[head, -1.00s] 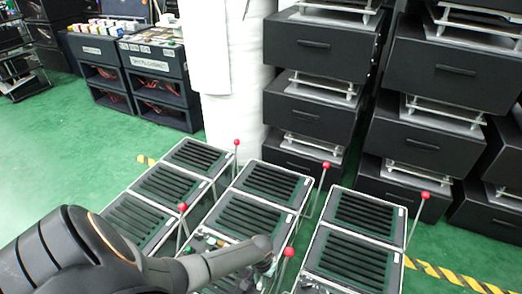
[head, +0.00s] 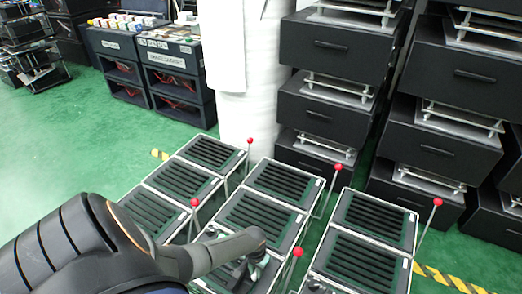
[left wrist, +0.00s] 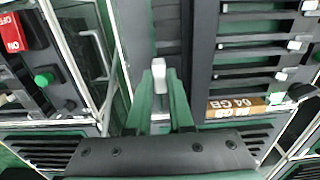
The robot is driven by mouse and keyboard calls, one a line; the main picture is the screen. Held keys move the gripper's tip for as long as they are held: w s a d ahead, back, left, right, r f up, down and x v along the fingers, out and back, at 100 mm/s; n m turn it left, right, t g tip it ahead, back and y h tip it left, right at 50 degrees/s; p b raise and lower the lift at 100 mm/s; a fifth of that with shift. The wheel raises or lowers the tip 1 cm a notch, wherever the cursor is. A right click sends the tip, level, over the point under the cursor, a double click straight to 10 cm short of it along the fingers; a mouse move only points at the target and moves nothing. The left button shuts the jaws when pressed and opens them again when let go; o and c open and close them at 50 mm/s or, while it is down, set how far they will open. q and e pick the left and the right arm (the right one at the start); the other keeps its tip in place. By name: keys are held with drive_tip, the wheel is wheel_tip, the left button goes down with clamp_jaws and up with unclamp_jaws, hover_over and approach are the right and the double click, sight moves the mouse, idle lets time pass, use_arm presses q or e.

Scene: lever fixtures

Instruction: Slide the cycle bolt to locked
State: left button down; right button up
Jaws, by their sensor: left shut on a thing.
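In the left wrist view my left gripper (left wrist: 160,86) shows two green fingers closed around a small pale grey knob (left wrist: 158,66), which I take to be the cycle bolt's handle. The knob stands in front of a dark ribbed strip on a panel. The fingers hide its lower part, and I cannot read the bolt's position. In the head view my left gripper (head: 246,270) reaches down over the near end of the middle fixture (head: 255,217), and the wrist covers the bolt. My right gripper is not in view.
In the left wrist view, a red ON switch (left wrist: 12,33) and green button (left wrist: 44,79) lie left, and a brown label (left wrist: 236,107) right. Red-balled levers, such as one at the near middle (head: 297,251), rise between fixtures. Dark cabinets (head: 335,105) stand behind; open green floor lies left.

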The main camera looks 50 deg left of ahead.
sight(255, 272)
use_arm(q)
drive_tip(key=c, duration=0.8)
unclamp_jaws()
drive_tip(key=shift+s+a, duration=0.1)
drive_tip(key=shift+a, duration=0.15)
drive_tip(key=shift+r+p, duration=0.4)
drive_tip(key=shift+r, duration=0.15)
use_arm(e)
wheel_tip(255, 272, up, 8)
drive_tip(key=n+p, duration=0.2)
drive_tip(key=p, duration=0.5)
use_arm(q)
wheel_tip(255, 272, up, 11)
drive_tip(key=shift+r+p, duration=0.2)
drive_tip(key=shift+p, duration=0.2)
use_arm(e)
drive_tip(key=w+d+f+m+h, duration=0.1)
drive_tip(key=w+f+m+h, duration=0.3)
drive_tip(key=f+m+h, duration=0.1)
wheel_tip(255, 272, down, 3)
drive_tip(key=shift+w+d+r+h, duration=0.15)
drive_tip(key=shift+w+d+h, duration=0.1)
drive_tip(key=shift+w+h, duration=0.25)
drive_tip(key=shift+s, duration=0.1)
